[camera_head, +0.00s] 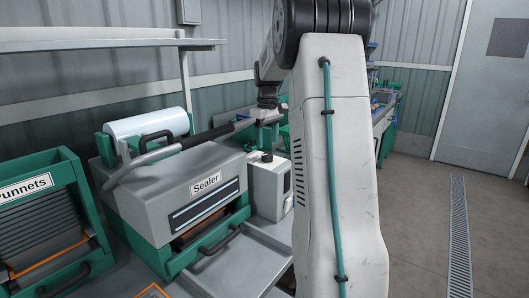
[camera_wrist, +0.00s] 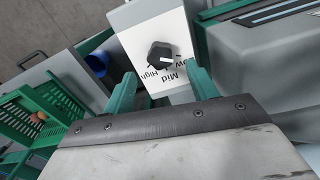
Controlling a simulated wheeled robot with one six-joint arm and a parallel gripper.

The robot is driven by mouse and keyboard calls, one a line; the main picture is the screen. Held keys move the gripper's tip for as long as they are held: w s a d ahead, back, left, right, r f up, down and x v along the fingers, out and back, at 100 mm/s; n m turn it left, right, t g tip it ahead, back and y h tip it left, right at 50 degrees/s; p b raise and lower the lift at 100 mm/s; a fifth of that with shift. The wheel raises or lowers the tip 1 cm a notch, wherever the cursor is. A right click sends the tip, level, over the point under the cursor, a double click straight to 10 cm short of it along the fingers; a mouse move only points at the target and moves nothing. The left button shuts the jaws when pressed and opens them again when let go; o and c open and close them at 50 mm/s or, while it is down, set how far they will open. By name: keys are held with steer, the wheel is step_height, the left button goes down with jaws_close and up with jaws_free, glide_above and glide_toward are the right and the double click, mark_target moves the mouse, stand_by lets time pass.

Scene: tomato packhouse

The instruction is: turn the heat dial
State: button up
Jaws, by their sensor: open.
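The heat dial (camera_wrist: 160,54) is a black knob with a white mark, on the light top face of a control box (camera_wrist: 128,16). Low, Mid and High are printed around it; the mark seems to point toward Low. In the head view the dial (camera_head: 262,156) sits on top of the white box (camera_head: 268,190) beside the sealer. My gripper (camera_wrist: 161,74) is open, its green fingers either side of the dial's line in the wrist view, with nothing between them. In the head view my gripper (camera_head: 266,122) is above the dial, apart from it, and partly hidden by my arm.
The grey and green sealer (camera_head: 160,195) stands left of the box, with a long handle bar (camera_head: 175,148) reaching close to my gripper. A film roll (camera_head: 147,124) is behind it. A green punnet rack (camera_head: 45,215) is far left. Open floor (camera_head: 425,220) lies at right.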

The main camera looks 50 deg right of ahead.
mark_target(267, 154)
step_height(267, 154, down, 5)
steer(key=shift+f, duration=0.2)
steer(key=c, duration=1)
